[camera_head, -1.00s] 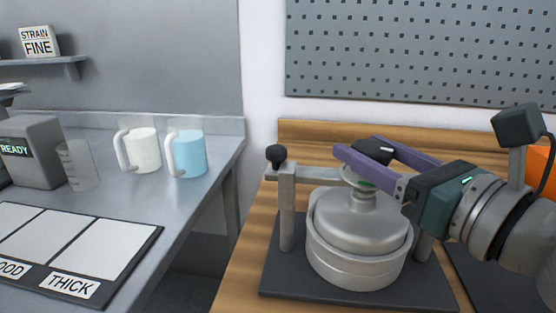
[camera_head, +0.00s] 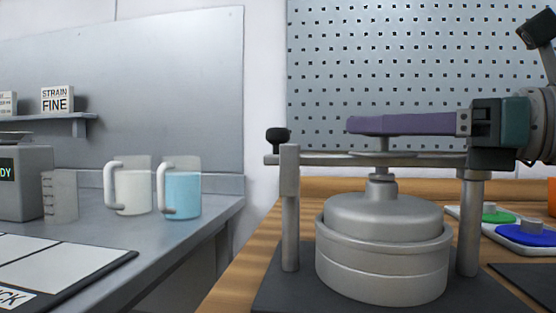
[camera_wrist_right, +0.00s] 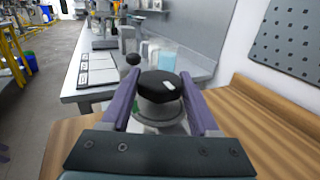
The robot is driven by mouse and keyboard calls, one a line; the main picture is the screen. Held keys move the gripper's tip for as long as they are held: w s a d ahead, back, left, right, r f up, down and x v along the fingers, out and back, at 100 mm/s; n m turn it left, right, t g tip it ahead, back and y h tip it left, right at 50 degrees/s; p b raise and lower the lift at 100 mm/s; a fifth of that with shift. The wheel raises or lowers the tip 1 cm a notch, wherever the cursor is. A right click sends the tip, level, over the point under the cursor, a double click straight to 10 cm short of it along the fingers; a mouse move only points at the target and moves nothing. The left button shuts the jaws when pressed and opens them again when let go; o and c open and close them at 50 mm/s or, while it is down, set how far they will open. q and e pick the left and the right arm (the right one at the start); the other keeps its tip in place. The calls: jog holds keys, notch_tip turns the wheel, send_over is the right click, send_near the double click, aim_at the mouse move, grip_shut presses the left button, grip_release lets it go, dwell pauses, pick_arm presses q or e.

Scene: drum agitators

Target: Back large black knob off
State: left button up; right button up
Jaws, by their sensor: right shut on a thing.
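The large black knob (camera_wrist_right: 160,84), with a white mark on top, sits between the two purple fingers of my right gripper (camera_wrist_right: 159,77) in the right wrist view. The gripper is shut on it. In the head view, the right gripper (camera_head: 352,125) reaches in level from the right, and its near finger hides the knob. Below it, a flat metal crossbar (camera_head: 335,159) spans two posts above the silver lidded drum (camera_head: 380,262). A short stem (camera_head: 381,188) joins bar and lid. My left gripper is not in view.
A smaller black knob (camera_head: 278,137) stands at the crossbar's left end. White and blue jugs (camera_head: 182,194) stand on the grey counter at left. Green and blue discs (camera_head: 525,233) lie at the right. A pegboard (camera_head: 400,60) is behind.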

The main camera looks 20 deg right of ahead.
jog(key=shift+f, duration=0.15)
dwell(0.3)
jog(key=o, duration=1.4)
jog(key=shift+a, duration=0.1)
jog(key=v, duration=1)
jog(key=shift+w, duration=0.1)
